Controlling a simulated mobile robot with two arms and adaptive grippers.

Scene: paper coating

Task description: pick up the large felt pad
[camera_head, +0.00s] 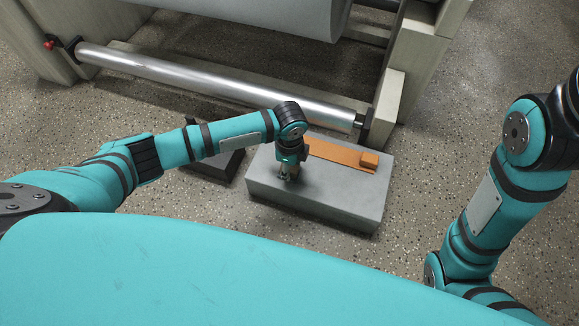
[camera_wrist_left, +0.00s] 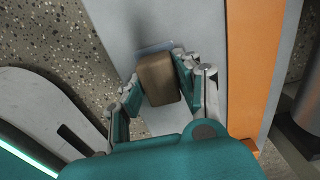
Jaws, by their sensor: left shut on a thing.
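A brown block with rounded edges (camera_wrist_left: 158,82) sits between the fingers of my left gripper in the left wrist view; I take it to be the large felt pad. A thin blue-grey edge (camera_wrist_left: 153,47) shows just beyond it. My left gripper (camera_head: 287,175) points down over the left part of a grey block-shaped stand (camera_head: 330,207) and is shut on the brown block. In the head view the gripper mostly hides the held thing. I cannot tell whether it touches the stand top. My right arm shows at the right, but its gripper is out of view.
An orange strip with a raised block at its right end (camera_head: 369,160) lies along the stand's back. A dark low box (camera_head: 213,165) is left of the stand. Behind stands a machine with a metal roller (camera_head: 220,86). Speckled floor (camera_head: 420,180) is clear to the right.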

